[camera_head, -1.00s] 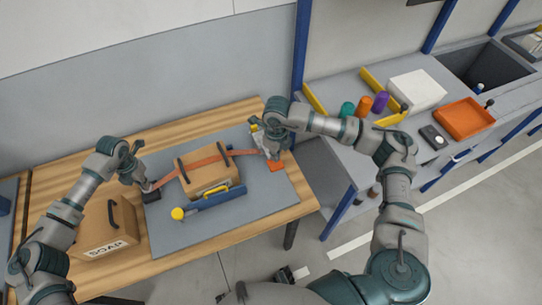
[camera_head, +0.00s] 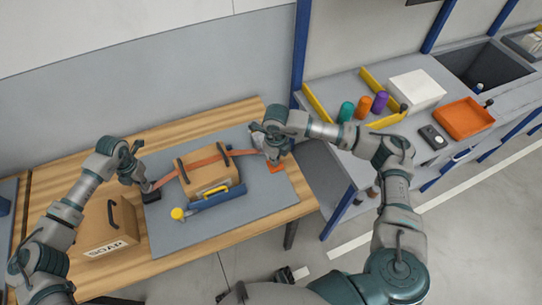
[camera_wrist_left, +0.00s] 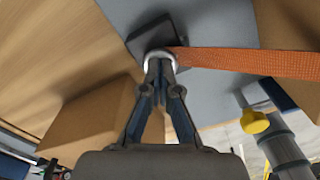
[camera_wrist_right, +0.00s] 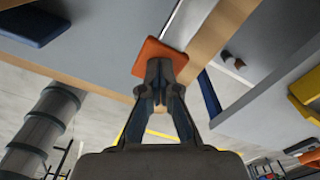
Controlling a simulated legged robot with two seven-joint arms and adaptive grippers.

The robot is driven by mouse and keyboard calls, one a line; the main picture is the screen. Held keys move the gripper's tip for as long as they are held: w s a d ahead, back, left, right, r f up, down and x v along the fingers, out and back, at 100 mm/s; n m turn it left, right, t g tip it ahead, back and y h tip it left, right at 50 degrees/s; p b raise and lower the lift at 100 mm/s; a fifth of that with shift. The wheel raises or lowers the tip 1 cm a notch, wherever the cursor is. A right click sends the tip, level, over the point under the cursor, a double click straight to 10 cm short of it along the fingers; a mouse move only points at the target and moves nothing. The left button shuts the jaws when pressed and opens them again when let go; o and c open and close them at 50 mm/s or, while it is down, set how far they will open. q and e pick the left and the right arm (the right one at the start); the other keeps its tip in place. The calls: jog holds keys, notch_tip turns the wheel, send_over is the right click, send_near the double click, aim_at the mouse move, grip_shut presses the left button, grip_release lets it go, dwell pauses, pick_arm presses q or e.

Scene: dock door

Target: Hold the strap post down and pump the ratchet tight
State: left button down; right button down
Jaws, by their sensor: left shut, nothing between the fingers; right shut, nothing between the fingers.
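An orange strap (camera_head: 205,162) runs over a brown box (camera_head: 208,177) on a grey mat (camera_head: 250,208). At its left end is a dark post base (camera_head: 152,197) with a pale ring (camera_wrist_left: 160,56). My left gripper (camera_head: 143,185) is shut, its tips at the ring and touching or nearly touching it. It also shows in the left wrist view (camera_wrist_left: 160,70). My right gripper (camera_head: 274,160) is shut at the strap's right end, above an orange plate (camera_head: 278,168). In the right wrist view its tips (camera_wrist_right: 160,68) overlap this plate.
A SOAP box (camera_head: 108,228) stands at the table's left. The right bench holds colored cylinders (camera_head: 363,105), a white box (camera_head: 417,90) and an orange tray (camera_head: 463,119).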

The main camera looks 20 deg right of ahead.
pick_arm(q)
jog(key=shift+f, duration=0.1)
pick_arm(e)
jog(key=shift+f, duration=1.2)
jog(key=shift+r, duration=3.25)
notch_tip(320, 180, up, 7)
